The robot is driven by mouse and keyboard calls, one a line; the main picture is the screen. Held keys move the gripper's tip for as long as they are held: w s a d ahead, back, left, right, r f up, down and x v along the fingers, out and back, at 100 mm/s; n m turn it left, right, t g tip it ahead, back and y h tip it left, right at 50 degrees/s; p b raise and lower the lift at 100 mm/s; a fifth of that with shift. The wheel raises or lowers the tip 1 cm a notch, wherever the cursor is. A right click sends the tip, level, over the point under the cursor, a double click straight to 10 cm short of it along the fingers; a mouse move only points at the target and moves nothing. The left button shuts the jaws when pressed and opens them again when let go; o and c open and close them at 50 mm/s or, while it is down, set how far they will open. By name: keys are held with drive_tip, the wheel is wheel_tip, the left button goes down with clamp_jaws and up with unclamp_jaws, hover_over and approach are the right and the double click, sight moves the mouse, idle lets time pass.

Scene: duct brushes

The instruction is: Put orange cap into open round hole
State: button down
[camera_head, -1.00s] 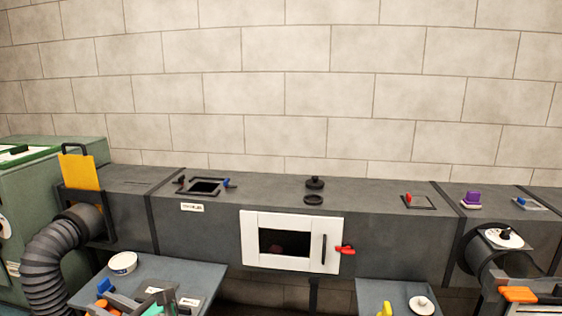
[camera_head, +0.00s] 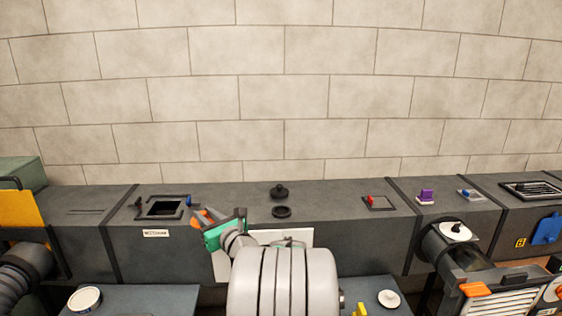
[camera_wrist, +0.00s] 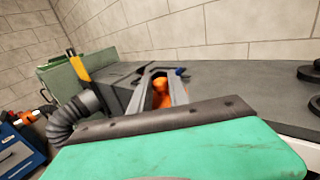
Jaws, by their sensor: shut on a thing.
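My gripper (camera_head: 205,218), with a green body, is above the front edge of the grey duct, left of centre. It is shut on the orange cap (camera_wrist: 160,93), which shows between the two grey fingers in the wrist view. Only a little orange shows at the fingertips in the head view. A dark round ring (camera_head: 282,212), which looks like the rim of the open round hole, lies on the duct top to the right of my gripper. A black knobbed lid (camera_head: 279,191) stands just behind it. Both dark round shapes are cut off at the right edge of the wrist view.
A square framed opening (camera_head: 184,211) lies left of my gripper on the duct top. A small frame with a red part (camera_head: 380,203) is to the right. My arm partly hides a white door (camera_head: 300,238) on the duct front.

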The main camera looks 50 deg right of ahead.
drive_tip(key=s+d+m+g+h+p, duration=0.1)
drive_tip(key=s+d+m+h+p, duration=0.1)
drive_tip(key=d, duration=1)
drive_tip(key=s+d+m+g+h+p, duration=0.1)
drive_tip(key=s+d+h, duration=0.3)
drive_tip(key=d, duration=0.9)
drive_tip(key=shift+s+r+m+g+h+p, duration=0.25)
drive_tip(key=shift+s+m+p, duration=0.3)
drive_tip(key=shift+s+m, duration=0.35)
drive_tip(key=shift+s, duration=0.1)
drive_tip(key=p, duration=0.3)
drive_tip(key=shift+f, duration=0.15)
drive_tip(key=shift+f, duration=0.15)
